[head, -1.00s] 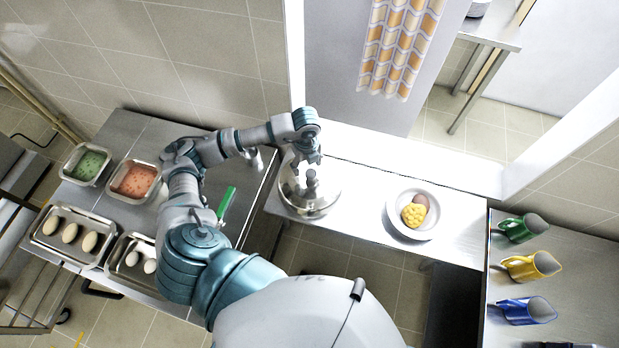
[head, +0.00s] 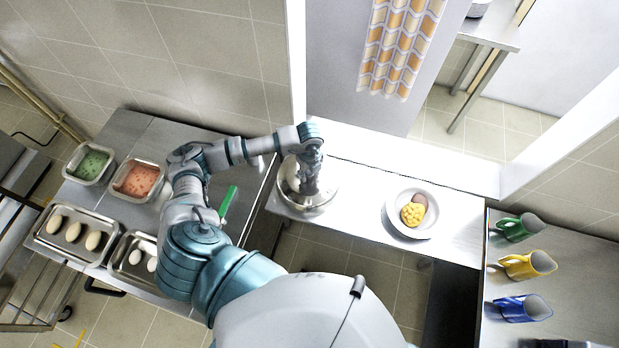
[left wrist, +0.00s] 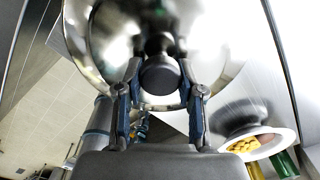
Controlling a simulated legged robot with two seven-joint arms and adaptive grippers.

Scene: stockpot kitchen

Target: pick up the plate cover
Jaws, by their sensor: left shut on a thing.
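The plate cover (head: 287,193) is a shiny metal dome with a dark knob on top, standing on the white counter in the head view. It also fills the upper part of the left wrist view (left wrist: 215,35). My left gripper (head: 311,190) comes down over it from above. In the left wrist view my left gripper (left wrist: 160,85) has a finger on either side of the dark knob (left wrist: 160,72) and is shut on it. The arm hides part of the dome in the head view. My right gripper is not in view.
A white plate (head: 429,231) with yellow food and a brown item is to the right on the counter. Green, yellow and blue jugs (head: 527,265) stand on the far-right table. Metal food trays (head: 140,180) are on the left table.

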